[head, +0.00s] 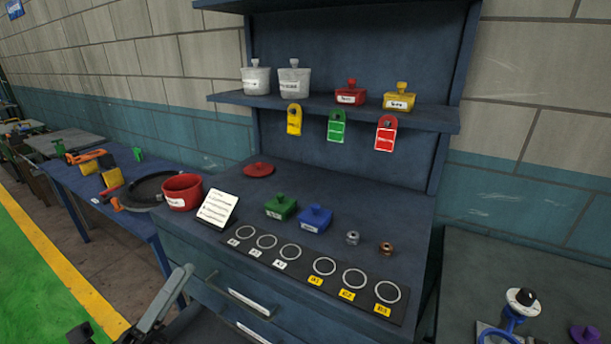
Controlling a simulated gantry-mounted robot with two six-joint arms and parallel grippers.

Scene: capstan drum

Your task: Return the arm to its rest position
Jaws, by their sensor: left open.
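My left gripper (150,312) shows at the bottom left edge of the head view, in front of the blue workbench (390,200) and low beside its drawers. It is open, and I see nothing between its fingers. Much of it is cut off by the frame's lower edge. My right gripper is not in view.
The bench top holds a red pot (182,192), a card (217,208), a green lidded box (281,207), a blue one (315,218), two small metal parts and a ringed strip (310,270). Drawer handles (252,302) stick out in front. Pots and tags occupy the shelf (330,112).

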